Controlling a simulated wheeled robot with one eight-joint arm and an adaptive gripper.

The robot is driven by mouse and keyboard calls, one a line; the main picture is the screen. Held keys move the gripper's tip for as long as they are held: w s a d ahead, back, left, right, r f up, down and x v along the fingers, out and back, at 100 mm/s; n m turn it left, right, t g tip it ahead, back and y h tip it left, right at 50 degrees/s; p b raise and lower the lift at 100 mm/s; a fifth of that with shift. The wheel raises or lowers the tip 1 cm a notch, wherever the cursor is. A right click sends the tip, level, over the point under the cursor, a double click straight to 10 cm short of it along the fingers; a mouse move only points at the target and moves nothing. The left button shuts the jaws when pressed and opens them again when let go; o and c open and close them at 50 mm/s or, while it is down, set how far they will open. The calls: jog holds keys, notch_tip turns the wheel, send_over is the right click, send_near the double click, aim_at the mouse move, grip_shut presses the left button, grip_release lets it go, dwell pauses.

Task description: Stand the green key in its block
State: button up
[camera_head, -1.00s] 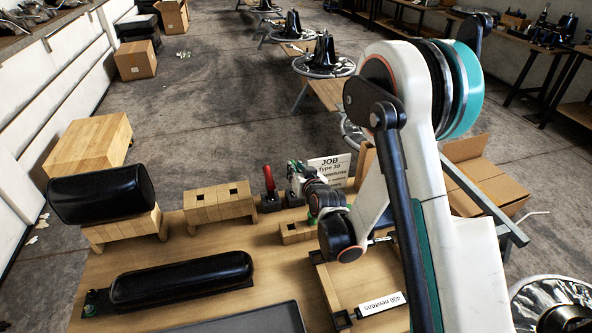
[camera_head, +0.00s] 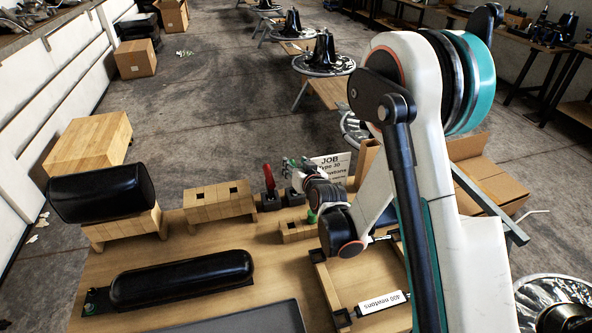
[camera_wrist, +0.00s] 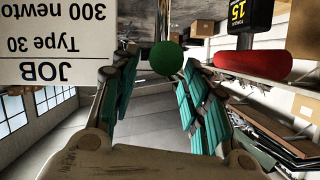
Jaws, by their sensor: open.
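The green key shows in the wrist view as a round green knob (camera_wrist: 167,58) on a thin metal shank, near the fingertips and between them in the picture.
A larger wooden block (camera_head: 218,203) with dark holes stands to the left. A wooden frame (camera_head: 325,285) and a black pad (camera_head: 180,278) lie in front.

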notch_tip(320, 180, up, 8)
jog(key=shift+r, duration=0.2)
jog(key=s+d+r+g+h, duration=0.1)
jog(key=s+d+r+g, duration=0.1)
jog(key=s+d+r, duration=0.45)
jog(key=s+d+r+g+h, duration=0.1)
jog(key=s+d+r, duration=0.15)
jog(key=s, duration=0.65)
jog(key=s+d+g, duration=0.1)
jog(key=s+d, duration=0.2)
jog(key=s, duration=0.8)
jog(key=s+d+f+g+h, duration=0.1)
jog(key=s+d+g, duration=0.1)
jog(key=s, duration=0.8)
jog(key=shift+s+d+m+g+h, duration=0.3)
jog(key=shift+s+d+m, duration=0.1)
